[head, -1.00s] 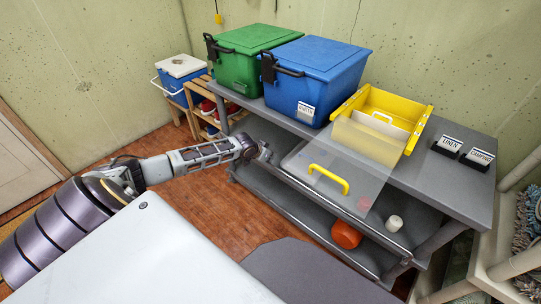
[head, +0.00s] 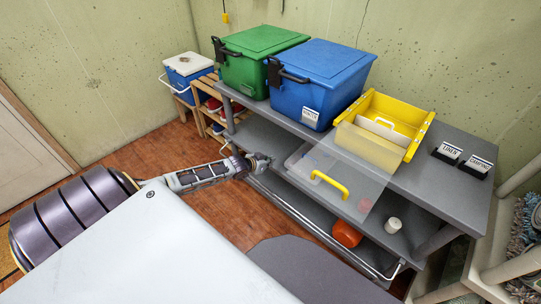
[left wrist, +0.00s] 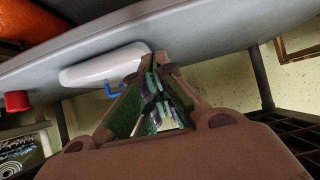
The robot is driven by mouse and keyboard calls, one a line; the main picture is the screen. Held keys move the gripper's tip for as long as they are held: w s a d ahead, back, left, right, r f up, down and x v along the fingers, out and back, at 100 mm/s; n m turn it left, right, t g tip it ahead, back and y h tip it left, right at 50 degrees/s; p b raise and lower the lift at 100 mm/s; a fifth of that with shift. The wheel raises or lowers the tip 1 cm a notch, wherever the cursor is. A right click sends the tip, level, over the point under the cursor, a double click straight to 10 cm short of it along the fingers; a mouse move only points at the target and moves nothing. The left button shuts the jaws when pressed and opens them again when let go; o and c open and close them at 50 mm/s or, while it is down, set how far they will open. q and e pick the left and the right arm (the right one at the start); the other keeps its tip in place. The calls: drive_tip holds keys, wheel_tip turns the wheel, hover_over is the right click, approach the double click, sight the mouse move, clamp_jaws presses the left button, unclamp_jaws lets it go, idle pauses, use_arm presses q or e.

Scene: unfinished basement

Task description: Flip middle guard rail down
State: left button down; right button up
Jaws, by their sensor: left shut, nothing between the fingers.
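A grey metal workbench (head: 440,185) has a lower shelf under its top. A thin light guard rail (head: 312,226) runs along the front of that shelf. It stands out from the shelf edge and lies low, with its right end bent back towards the bench. My left gripper (head: 262,162) is shut and empty, near the left end of the shelf, above the rail's left end. In the left wrist view, its fingers (left wrist: 155,72) are closed beneath a grey shelf edge (left wrist: 200,40). Whether it touches the rail cannot be told. My right gripper is not in view.
A green bin (head: 262,60), a blue bin (head: 320,80) and a yellow tray (head: 425,128) stand on the bench top. A clear lid with a yellow handle (head: 330,185) overhangs the front. An orange container (head: 347,233) and a white one (head: 393,225) sit on the shelf.

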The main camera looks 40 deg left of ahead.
use_arm(q)
drive_tip(key=s+t, duration=0.1)
drive_tip(key=t, duration=0.1)
drive_tip(key=s+f+t, duration=0.1)
drive_tip(key=s+t, duration=0.1)
drive_tip(key=shift+s+a+f, duration=0.15)
drive_tip(key=shift+f, duration=0.05)
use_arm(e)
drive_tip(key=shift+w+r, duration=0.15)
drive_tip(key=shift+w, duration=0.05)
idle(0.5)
use_arm(q)
drive_tip(key=shift+b, duration=0.35)
